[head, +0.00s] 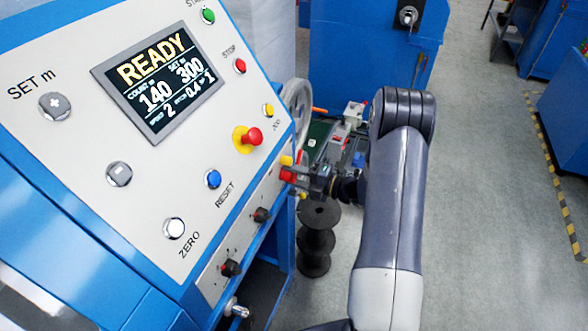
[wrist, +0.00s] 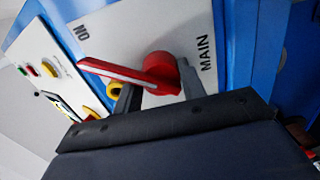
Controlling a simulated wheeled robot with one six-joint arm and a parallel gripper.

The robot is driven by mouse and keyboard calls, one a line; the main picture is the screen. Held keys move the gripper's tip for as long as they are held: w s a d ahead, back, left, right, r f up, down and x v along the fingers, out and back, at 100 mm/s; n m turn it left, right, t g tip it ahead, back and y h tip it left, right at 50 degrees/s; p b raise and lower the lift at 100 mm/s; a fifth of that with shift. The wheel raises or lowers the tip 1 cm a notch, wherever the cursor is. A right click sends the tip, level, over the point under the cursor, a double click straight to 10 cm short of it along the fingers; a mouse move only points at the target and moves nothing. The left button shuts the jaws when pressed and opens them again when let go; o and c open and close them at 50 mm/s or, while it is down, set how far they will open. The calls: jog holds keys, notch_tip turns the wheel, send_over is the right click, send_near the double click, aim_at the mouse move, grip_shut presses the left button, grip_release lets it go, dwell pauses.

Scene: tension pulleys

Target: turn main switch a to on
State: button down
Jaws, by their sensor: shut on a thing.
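The main switch has a red rotary handle (wrist: 158,75) with a pale stripe along its lever, on a white plate (wrist: 120,35) in the wrist view. The plate reads MAIN at right and ON at upper left. The lever points left in that view, with its tip below the ON lettering. My gripper (wrist: 160,88) is shut on the red handle, one finger on each side of its hub. In the head view my gripper (head: 297,173) is at the right side of the control console, where the switch's position cannot be made out.
The blue console (head: 110,200) carries a display (head: 158,82) reading READY, several buttons and a red emergency stop (head: 253,137). A handwheel (head: 297,105) and black spools (head: 315,240) are close to my gripper. A blue cabinet (head: 345,50) stands behind.

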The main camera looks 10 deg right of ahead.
jog(key=shift+m+p, duration=0.6)
jog(key=shift+m, duration=0.4)
jog(key=c, duration=0.9)
grip_release()
jog(key=shift+w+d, duration=0.1)
